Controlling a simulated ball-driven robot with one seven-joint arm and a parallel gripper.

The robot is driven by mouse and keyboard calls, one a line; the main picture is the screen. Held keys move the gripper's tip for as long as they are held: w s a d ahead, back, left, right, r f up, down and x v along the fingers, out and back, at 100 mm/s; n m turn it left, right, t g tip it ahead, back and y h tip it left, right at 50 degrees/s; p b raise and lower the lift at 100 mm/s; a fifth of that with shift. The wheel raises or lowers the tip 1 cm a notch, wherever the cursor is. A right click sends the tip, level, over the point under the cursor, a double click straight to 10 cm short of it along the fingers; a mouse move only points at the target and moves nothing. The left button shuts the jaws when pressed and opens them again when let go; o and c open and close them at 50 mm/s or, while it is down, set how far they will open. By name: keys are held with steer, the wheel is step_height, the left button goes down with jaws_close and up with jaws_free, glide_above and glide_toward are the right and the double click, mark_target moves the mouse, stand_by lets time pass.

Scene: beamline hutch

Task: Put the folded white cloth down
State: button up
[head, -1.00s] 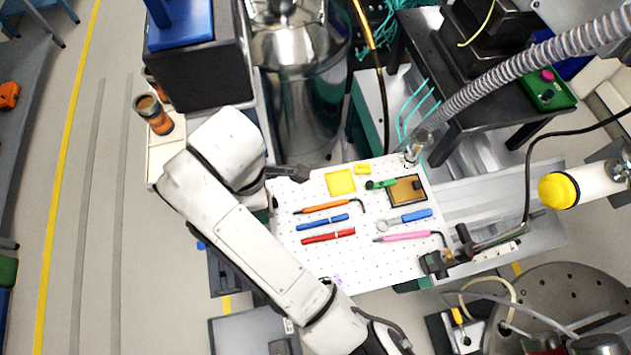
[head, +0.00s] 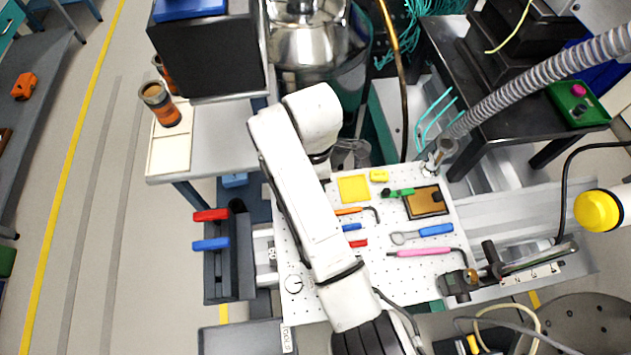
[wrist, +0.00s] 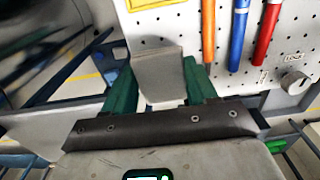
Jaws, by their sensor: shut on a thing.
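In the wrist view, my gripper (wrist: 156,72) has its two green fingers closed on the folded white cloth (wrist: 158,80), a pale grey-white block shape between them. The cloth is held beside the edge of the white perforated board (wrist: 222,75), and I cannot tell whether it touches anything. My arm hides most of the gripper there, and I cannot make out the cloth.
The board holds a yellow square (head: 354,189), a framed brown plate (head: 427,202), a pink hex key (head: 425,253) and other tools. A grey bench (head: 220,150) at left carries an orange-banded cup (head: 160,104) and a black box (head: 208,55). A steel vessel (head: 318,65) stands behind.

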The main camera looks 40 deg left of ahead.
steer(key=shift+w+f+p, duration=0.15)
steer(key=shift+f+p, duration=0.2)
steer(key=shift+f, duration=1.35)
steer(key=shift+f, duration=0.2)
steer(key=o, duration=1)
step_height(320, 180, up, 12)
steer(key=shift+r+p, duration=0.25)
steer(key=shift+p, duration=0.05)
steer(key=shift+f, duration=0.1)
